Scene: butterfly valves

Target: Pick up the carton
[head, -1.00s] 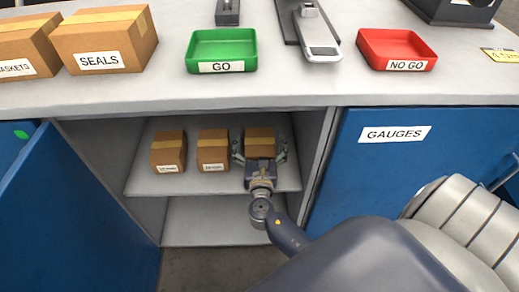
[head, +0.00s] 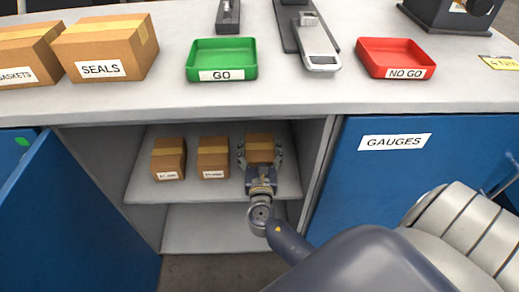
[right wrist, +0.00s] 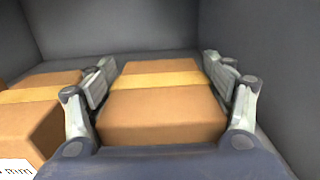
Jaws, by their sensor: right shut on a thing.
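The carton (head: 260,149), a small brown box with a yellow tape strip, is at the right of the open cabinet's upper shelf. My right gripper (head: 260,158) is shut on it, one finger on each side. In the right wrist view the carton (right wrist: 160,105) fills the space between the fingers of my right gripper (right wrist: 160,85). Its front face is hidden by the gripper. I cannot tell whether it rests on the shelf. My left gripper is not in view.
Two similar cartons stand to the left, a middle one (head: 213,157) and a left one (head: 168,158), on the shelf (head: 145,190). The cabinet door (head: 75,215) stands open at left. The countertop (head: 300,95) above holds a green tray (head: 221,60) and a red tray (head: 396,58).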

